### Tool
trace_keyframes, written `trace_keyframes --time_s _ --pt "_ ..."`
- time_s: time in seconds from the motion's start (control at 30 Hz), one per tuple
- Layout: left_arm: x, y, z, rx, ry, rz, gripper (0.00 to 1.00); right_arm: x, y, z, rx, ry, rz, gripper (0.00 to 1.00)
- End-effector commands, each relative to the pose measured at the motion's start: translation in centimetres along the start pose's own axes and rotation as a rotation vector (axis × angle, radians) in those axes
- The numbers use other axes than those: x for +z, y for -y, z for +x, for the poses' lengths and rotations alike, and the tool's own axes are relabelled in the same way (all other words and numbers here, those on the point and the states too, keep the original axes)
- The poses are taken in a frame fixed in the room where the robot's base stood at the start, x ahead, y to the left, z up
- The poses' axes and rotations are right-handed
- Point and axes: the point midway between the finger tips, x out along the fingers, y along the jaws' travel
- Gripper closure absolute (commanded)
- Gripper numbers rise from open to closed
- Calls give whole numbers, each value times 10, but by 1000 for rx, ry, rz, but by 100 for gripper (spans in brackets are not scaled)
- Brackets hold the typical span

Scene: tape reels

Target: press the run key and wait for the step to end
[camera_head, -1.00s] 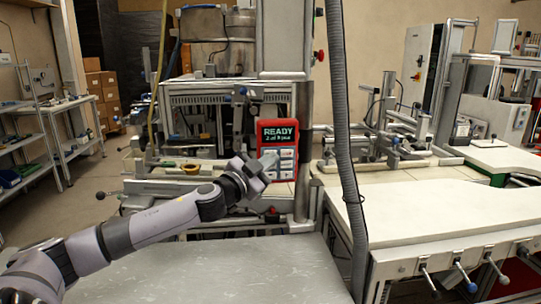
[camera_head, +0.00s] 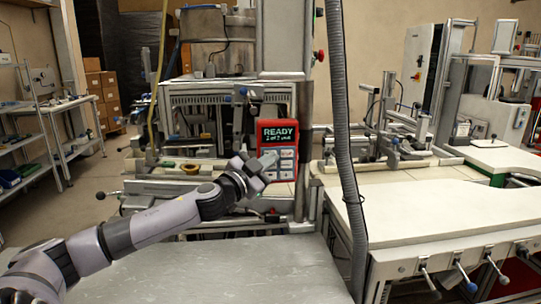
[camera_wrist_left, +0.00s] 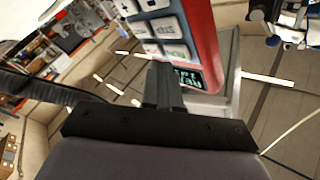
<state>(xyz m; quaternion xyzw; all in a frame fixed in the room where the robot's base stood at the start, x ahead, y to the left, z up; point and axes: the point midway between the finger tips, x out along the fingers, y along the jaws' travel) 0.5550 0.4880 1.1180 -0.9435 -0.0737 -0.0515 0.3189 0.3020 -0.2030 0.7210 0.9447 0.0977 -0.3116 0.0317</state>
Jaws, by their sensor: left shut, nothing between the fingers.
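The red control panel (camera_head: 294,146) stands upright on the machine in the head view. Its dark screen (camera_head: 278,133) reads READY in light letters, with a smaller line below too blurred to read surely. Contact cannot be told. My right gripper is not in view.
A grey corrugated hose (camera_head: 343,130) hangs right of the panel. A pale worktable (camera_head: 440,210) with levers on its front edge lies to the right. A bare grey metal surface (camera_head: 215,272) lies in front of the machine. Shelves (camera_head: 30,140) stand at the left.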

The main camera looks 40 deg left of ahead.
Motion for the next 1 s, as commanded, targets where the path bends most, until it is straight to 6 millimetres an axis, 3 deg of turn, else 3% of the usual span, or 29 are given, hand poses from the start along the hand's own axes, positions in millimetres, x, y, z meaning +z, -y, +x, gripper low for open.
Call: trace_keyframes --time_s 1.0 --pt "5 6 8 0 -1 -1 100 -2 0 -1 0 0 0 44"
